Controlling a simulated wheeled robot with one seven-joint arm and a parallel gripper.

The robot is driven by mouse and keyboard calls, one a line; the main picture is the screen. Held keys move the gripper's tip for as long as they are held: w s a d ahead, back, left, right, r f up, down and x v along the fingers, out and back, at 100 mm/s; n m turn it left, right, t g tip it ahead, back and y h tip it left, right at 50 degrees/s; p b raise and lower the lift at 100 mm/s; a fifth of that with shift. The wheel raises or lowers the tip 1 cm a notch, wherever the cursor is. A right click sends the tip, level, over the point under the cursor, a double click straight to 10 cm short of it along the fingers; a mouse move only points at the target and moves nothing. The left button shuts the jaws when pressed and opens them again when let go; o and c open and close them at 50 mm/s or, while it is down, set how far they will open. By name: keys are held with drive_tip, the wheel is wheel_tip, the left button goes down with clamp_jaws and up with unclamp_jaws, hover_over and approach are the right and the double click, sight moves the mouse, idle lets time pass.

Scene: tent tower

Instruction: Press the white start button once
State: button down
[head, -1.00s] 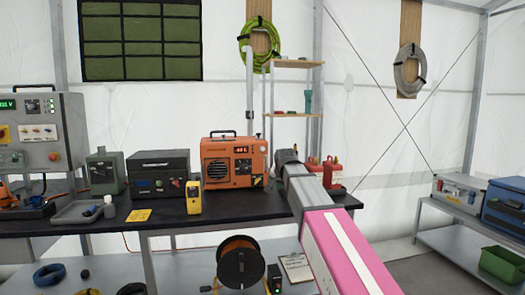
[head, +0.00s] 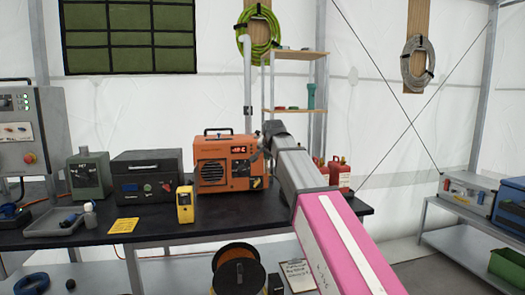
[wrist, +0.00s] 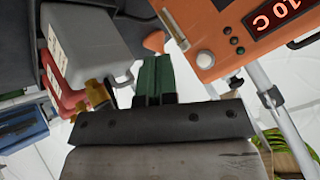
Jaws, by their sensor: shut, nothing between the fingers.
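An orange heater-like unit (head: 224,172) with a red lit display stands on the black bench in the head view. In the wrist view its face (wrist: 240,30) is at the upper right, tilted, with a display reading 10 C. A round white button (wrist: 205,59) sits near the corner of that face, beside small dark buttons. My gripper (wrist: 154,62) shows as dark green fingers, shut and empty, left of the button and apart from it in the picture. In the head view my arm's end overlaps the unit's right edge, and the button cannot be made out.
On the bench, a yellow handheld meter (head: 185,204), a black case (head: 148,178) and a green-grey box (head: 89,176) stand left of the unit. Red canisters (head: 339,171) stand to the right behind my arm. A shelf rack (head: 295,110) rises behind.

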drive_tip(key=shift+w, duration=0.1)
drive_tip(key=w+a, duration=0.2)
drive_tip(key=w, duration=0.6)
drive_tip(key=shift+a, duration=0.2)
drive_tip(key=shift+w, duration=0.2)
idle(1.8)
drive_tip(key=shift+w+a, duration=0.1)
drive_tip(key=shift+w, duration=0.2)
drive_tip(key=shift+w+a, duration=0.15)
drive_tip(key=shift+w, duration=0.3)
idle(0.7)
idle(0.4)
drive_tip(key=shift+s+d, duration=0.25)
drive_tip(key=shift+s, duration=0.6)
drive_tip(key=shift+s+d, duration=0.25)
drive_tip(key=shift+s, duration=0.55)
drive_tip(key=shift+s+d, duration=0.2)
drive_tip(key=shift+s, duration=0.6)
drive_tip(key=shift+s+d, duration=0.25)
drive_tip(key=shift+s, duration=0.55)
